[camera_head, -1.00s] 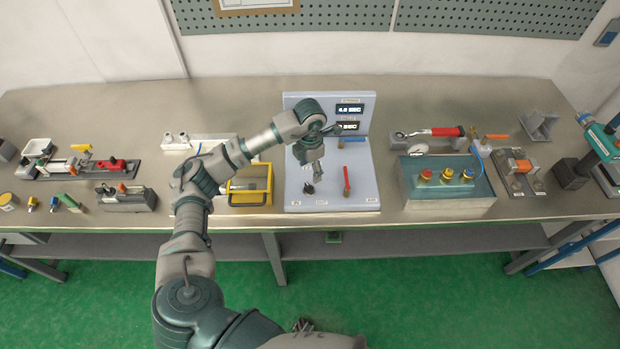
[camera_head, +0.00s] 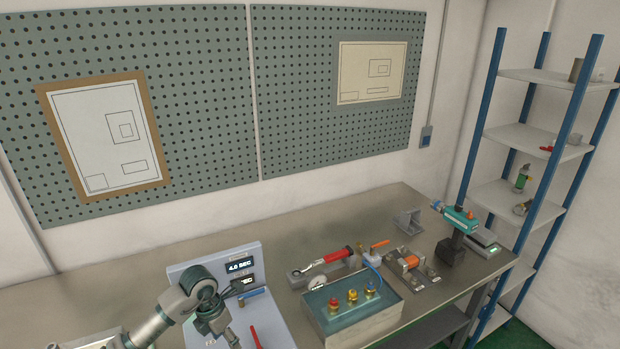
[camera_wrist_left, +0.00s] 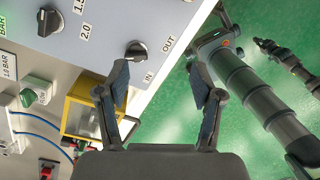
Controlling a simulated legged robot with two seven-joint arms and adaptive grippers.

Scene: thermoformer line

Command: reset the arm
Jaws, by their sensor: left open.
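My left arm comes in at the bottom left of the head view, with its gripper (camera_head: 228,335) low at the picture's edge, in front of the light blue control panel (camera_head: 190,335). In the wrist view the left gripper (camera_wrist_left: 158,80) is open, its two dark fingers apart with nothing between them. A black knob (camera_wrist_left: 137,50) on the panel shows just beyond the left finger, by the IN label; I cannot tell whether they touch. My right gripper cannot be made out.
A red-handled lever (camera_head: 255,337) and a display (camera_head: 239,266) are on the panel. A grey box with coloured knobs (camera_head: 350,322) stands right of it. A yellow frame (camera_wrist_left: 78,118) is beside the panel. A blue-posted shelf (camera_head: 537,140) stands at the right.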

